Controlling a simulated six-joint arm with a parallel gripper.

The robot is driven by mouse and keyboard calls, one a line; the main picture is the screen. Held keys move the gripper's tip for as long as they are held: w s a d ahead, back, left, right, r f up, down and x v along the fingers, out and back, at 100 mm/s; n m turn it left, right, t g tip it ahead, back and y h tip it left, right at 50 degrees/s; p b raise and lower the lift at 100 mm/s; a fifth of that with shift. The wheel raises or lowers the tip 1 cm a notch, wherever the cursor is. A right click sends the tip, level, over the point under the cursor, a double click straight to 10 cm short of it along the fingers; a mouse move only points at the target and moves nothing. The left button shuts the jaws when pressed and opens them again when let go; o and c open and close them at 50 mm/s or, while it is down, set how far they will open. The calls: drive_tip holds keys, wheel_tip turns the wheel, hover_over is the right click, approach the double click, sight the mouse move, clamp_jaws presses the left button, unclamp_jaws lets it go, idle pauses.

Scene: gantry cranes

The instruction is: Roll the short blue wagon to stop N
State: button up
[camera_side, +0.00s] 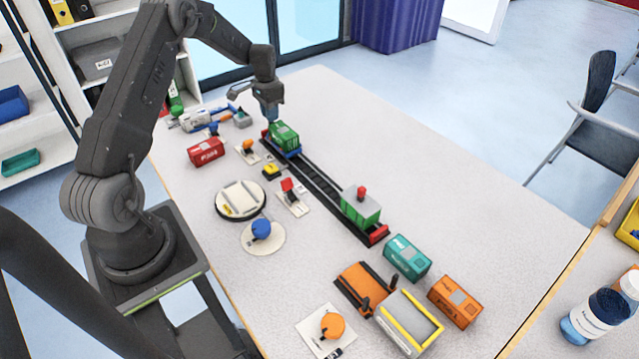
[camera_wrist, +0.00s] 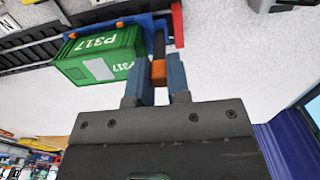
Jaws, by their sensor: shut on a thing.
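The blue wagon (camera_side: 294,154) stands on the dark track (camera_side: 322,188) near its far end, carrying a green container marked P317 (camera_wrist: 100,57). The wagon's blue frame (camera_wrist: 105,20) shows in the wrist view beside the red end stop (camera_wrist: 178,25). My gripper (camera_side: 269,112) is at the wagon's far end. In the wrist view its blue fingers (camera_wrist: 158,72) are shut on a dark post with an orange part (camera_wrist: 158,70), apparently the wagon's handle. A label with N (camera_wrist: 6,22) lies beside the track at the wrist view's left edge. I cannot read it in the side view.
A red container (camera_side: 206,151), a turntable (camera_side: 241,199) and a red lever (camera_side: 290,187) lie left of the track.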

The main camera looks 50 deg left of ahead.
drive_tip(key=d, duration=1.6)
drive_tip(key=o, duration=0.8)
drive_tip(key=shift+a, duration=0.1)
idle(1.5)
drive_tip(key=shift+r, duration=0.1)
wheel_tip(320, 180, up, 7)
idle(0.6)
